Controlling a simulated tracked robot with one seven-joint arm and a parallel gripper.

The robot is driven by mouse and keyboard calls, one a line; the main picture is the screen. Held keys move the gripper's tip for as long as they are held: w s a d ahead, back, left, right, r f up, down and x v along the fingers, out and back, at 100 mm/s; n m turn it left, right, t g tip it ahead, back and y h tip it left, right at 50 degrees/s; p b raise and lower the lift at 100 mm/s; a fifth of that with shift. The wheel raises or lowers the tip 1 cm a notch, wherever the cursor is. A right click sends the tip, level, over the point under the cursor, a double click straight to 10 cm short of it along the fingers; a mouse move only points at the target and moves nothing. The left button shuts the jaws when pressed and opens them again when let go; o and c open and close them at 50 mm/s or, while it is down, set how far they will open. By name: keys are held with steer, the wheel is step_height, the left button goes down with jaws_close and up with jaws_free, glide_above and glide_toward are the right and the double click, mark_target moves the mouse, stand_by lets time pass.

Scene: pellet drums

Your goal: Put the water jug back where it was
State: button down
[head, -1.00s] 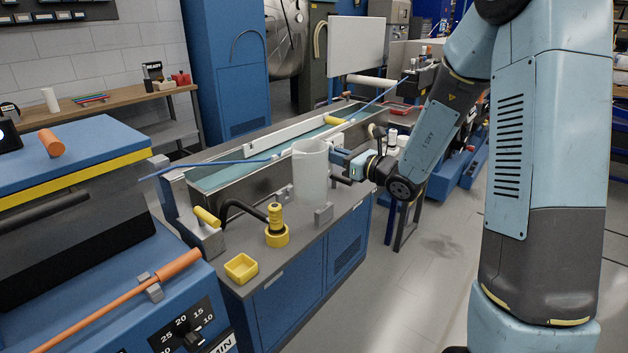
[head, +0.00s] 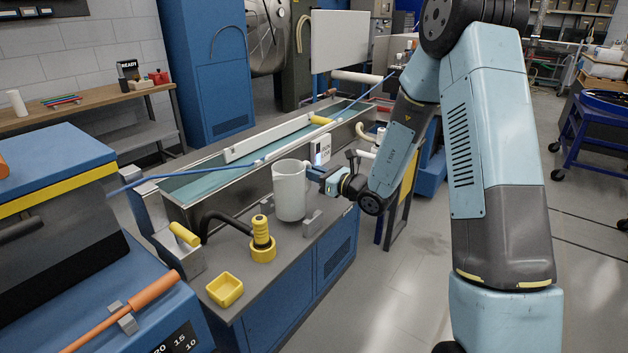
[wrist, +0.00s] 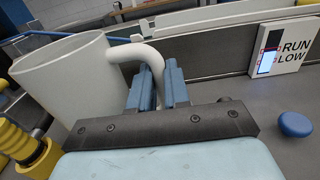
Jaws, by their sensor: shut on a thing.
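The water jug (head: 289,192) is a pale grey, upright, open-topped cylinder above the grey bench top, beside the long trough. In the head view I cannot tell whether its base touches the bench. It also fills the left of the wrist view (wrist: 62,92), with its curved handle (wrist: 140,54) on the right side. My gripper (head: 317,173) is at the jug's right side. In the wrist view my gripper's blue fingers (wrist: 159,86) are shut on the handle, one on each side. The lower part of the handle is hidden behind them.
The trough (head: 190,207) runs behind. A RUN LOW sign (wrist: 284,46) and blue knob (wrist: 296,124) are close right.

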steer(key=shift+s+a+f, duration=0.1)
steer(key=shift+f, duration=1.25)
steer(key=c, duration=1.1)
jaws_free()
